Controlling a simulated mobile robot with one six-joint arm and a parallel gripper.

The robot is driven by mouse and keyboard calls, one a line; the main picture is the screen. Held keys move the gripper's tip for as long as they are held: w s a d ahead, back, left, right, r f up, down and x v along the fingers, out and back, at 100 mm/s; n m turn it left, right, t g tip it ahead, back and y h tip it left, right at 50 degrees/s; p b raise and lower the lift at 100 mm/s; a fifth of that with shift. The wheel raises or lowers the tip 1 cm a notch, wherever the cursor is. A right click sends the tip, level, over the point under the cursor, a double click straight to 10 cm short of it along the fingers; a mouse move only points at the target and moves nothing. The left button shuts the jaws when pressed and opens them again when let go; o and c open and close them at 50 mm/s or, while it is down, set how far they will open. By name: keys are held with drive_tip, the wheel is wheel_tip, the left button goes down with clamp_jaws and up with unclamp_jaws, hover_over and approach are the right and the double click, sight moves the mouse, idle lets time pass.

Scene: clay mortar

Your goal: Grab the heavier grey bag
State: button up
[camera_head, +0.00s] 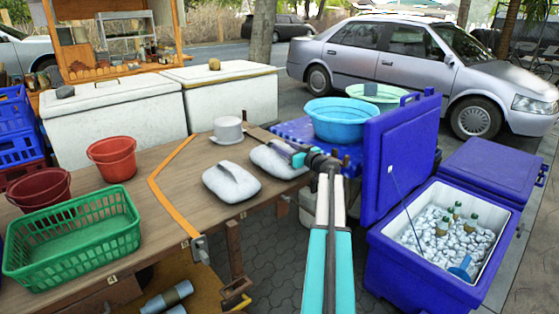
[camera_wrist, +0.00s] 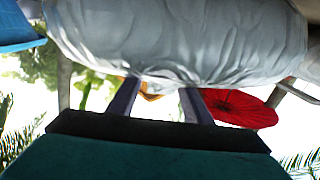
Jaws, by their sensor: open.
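Two plump grey bags lie on the wooden table in the head view. The nearer bag (camera_head: 231,187) has a raised strip across its top. The farther bag (camera_head: 285,168) lies behind it to the right, at the table's right end. My gripper (camera_head: 279,150) is over the farther bag, reaching in from the right. In the wrist view a grey bag (camera_wrist: 185,40) fills the top, close to my gripper (camera_wrist: 157,86). The two fingers stand apart with nothing clearly between them; the tips meet the bag's lower edge in the picture, and contact cannot be told.
A pale pot (camera_head: 228,131) stands behind the bags. Red buckets (camera_head: 111,158) and a green basket (camera_head: 75,238) are on the table's left. A blue basin (camera_head: 339,120) stands beyond my arm. An open blue cooler (camera_head: 400,262) with ice and bottles is at the right.

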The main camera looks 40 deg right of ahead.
sight(272, 140)
drive_tip(key=shift+w+d, duration=0.1)
drive_tip(key=shift+w, duration=1.45)
drive_tip(key=shift+c, duration=0.2)
clamp_jaws()
drive_tip(key=shift+r, duration=0.1)
idle(0.3)
